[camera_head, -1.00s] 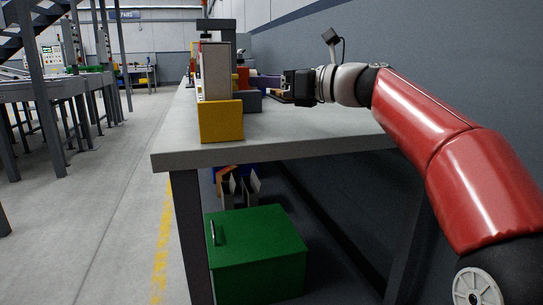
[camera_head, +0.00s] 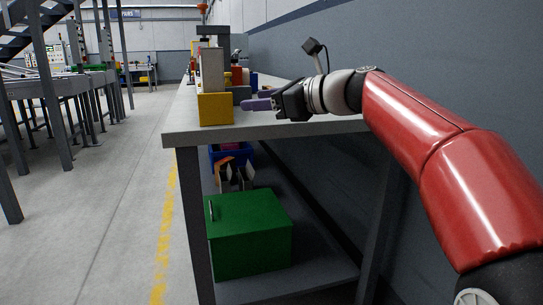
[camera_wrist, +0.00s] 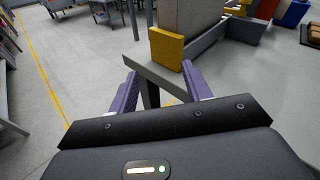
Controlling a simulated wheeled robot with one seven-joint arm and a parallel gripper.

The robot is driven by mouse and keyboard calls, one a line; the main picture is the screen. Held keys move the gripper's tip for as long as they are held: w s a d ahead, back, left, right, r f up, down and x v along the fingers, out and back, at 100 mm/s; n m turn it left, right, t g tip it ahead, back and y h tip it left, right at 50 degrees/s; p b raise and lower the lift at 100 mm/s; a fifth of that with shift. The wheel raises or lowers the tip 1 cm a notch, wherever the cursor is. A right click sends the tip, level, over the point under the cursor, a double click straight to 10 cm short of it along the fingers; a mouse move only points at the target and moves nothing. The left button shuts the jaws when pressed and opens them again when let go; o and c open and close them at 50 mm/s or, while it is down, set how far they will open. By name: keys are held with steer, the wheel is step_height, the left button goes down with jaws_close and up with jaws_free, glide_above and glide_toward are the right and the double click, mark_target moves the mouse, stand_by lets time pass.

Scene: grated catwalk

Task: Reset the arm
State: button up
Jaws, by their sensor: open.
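My gripper (camera_head: 258,103) is at the end of my red arm, over the near part of the grey table (camera_head: 290,127). In the wrist view my gripper (camera_wrist: 160,90) shows two purple fingers spread apart with nothing between them. A yellow block (camera_head: 215,109) stands near the table's left front corner, to the left of the fingertips. In the wrist view the yellow block (camera_wrist: 166,50) lies beyond the fingers, with the table corner below it.
A tall grey box (camera_head: 212,68) stands behind the yellow block. Under the table are a green box (camera_head: 248,235) and a blue bin (camera_head: 232,152). A grey wall (camera_head: 400,85) runs along the right. The floor on the left (camera_head: 110,220) is open.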

steer(key=s+f+n+g+h+p, duration=0.1)
steer(key=s+f+n+h+p, duration=0.1)
steer(key=s+f+n+h, duration=0.4)
steer(key=s+d+f+n+g+h+p, duration=0.1)
steer(key=s+d+f+n+h+p, duration=0.2)
steer(key=s+d+f+n, duration=0.5)
steer(key=s+d+f+n+h+p, duration=0.3)
steer(key=s+d+f+n, duration=0.5)
steer(key=s+f, duration=0.3)
steer(key=s+d+h, duration=0.1)
steer(key=s, duration=0.3)
steer(key=shift+f+g+h, duration=0.3)
steer(key=shift+g+h, duration=0.1)
steer(key=shift+s, duration=0.1)
